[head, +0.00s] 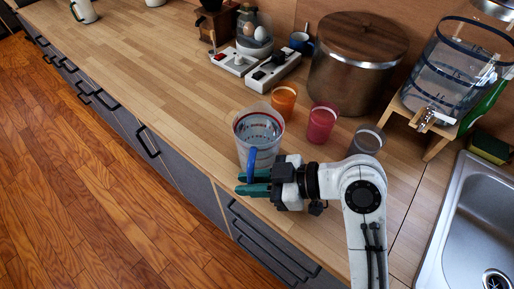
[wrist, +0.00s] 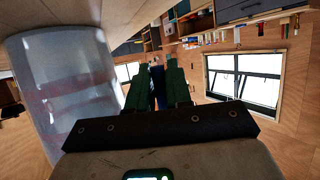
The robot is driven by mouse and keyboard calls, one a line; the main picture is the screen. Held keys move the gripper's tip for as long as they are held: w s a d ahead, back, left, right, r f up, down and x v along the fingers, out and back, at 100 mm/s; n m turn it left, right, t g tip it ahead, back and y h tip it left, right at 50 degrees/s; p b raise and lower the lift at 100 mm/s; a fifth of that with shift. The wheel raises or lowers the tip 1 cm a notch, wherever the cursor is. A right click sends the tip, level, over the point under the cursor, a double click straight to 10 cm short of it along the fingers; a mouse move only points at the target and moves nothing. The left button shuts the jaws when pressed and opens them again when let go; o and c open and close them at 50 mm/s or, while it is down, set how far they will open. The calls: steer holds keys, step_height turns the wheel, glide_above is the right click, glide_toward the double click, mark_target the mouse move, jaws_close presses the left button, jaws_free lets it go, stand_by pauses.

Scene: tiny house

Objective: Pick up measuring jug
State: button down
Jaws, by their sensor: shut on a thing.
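The measuring jug (head: 258,133) is clear with red and blue markings and a blue handle. It stands upright near the front edge of the wooden counter. My gripper (head: 246,182) reaches in from the right, its green fingers shut on the handle at the jug's front side. In the wrist view the jug (wrist: 68,90) fills the left side, and the gripper fingers (wrist: 160,88) have a dark blue strip of the handle between them. The fingers hide the lower handle. I cannot tell whether the jug's base touches the counter.
An orange cup (head: 285,98), a red cup (head: 321,124) and a grey cup (head: 367,140) stand close on the right. A large wooden-lidded pot (head: 350,75) and a water dispenser (head: 450,75) are behind. The sink (head: 470,225) is at right. The counter left of the jug is clear.

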mark_target(253, 177)
steer(key=shift+r, duration=0.2)
stand_by(0.5)
steer(key=shift+r+b, duration=0.3)
steer(key=shift+r, duration=1.05)
steer(key=shift+s+r, duration=0.2)
steer(key=shift+r, duration=0.1)
steer(key=s+d+r+p, duration=0.5)
steer(key=s+r+p, duration=0.4)
steer(key=s+p, duration=0.3)
steer(key=shift+r+p, duration=0.2)
steer(key=shift+p, duration=0.25)
steer(key=shift+s+d, duration=0.1)
steer(key=shift+s, duration=0.2)
